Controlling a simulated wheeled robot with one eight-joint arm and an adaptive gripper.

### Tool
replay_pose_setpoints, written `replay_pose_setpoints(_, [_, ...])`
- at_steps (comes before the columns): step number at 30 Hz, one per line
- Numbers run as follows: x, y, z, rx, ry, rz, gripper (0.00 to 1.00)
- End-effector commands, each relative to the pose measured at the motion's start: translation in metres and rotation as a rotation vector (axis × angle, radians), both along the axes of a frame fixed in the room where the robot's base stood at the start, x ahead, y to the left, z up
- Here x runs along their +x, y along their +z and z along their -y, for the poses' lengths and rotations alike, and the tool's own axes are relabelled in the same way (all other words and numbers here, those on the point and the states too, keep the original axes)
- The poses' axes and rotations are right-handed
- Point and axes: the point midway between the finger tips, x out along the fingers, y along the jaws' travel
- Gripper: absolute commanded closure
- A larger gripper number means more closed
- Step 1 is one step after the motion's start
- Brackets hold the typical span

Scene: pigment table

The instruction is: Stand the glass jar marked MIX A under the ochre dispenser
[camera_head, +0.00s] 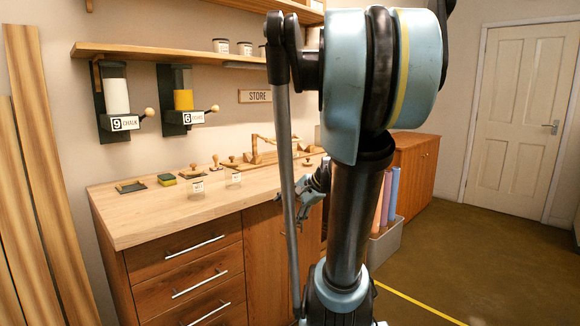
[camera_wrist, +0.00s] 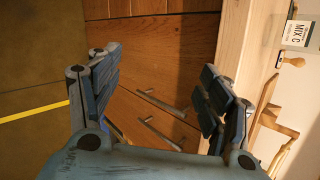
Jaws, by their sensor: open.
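Two small glass jars with white labels stand on the wooden worktop in the head view: a left jar (camera_head: 197,188) and a right jar (camera_head: 233,179). Their labels are too small to read there. In the wrist view a jar labelled MIX C (camera_wrist: 297,34) shows at the upper right edge; I cannot read MIX A anywhere. The yellow-filled dispenser (camera_head: 183,98), marked 6, hangs on the wall right of the white chalk dispenser (camera_head: 117,97); I take it as ochre. My gripper (camera_wrist: 158,75) is open and empty, in front of the cabinet, apart from the jars.
Drawer handles (camera_head: 194,248) stick out in front. A grey bin with coloured rolls (camera_head: 386,240) stands beyond my arm. The floor at right is clear.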

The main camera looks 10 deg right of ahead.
Motion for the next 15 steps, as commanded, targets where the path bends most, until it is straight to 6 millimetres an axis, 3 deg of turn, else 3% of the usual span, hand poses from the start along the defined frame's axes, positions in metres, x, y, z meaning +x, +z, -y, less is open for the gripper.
replay_pose_setpoints(1, [0.018, 0.008, 0.004, 0.067, -0.059, -0.009, 0.28])
replay_pose_setpoints(8, [0.090, 0.044, 0.028, 0.407, -0.307, -0.066, 0.28])
replay_pose_setpoints(15, [0.158, 0.077, 0.076, 0.785, -0.521, -0.138, 0.28])
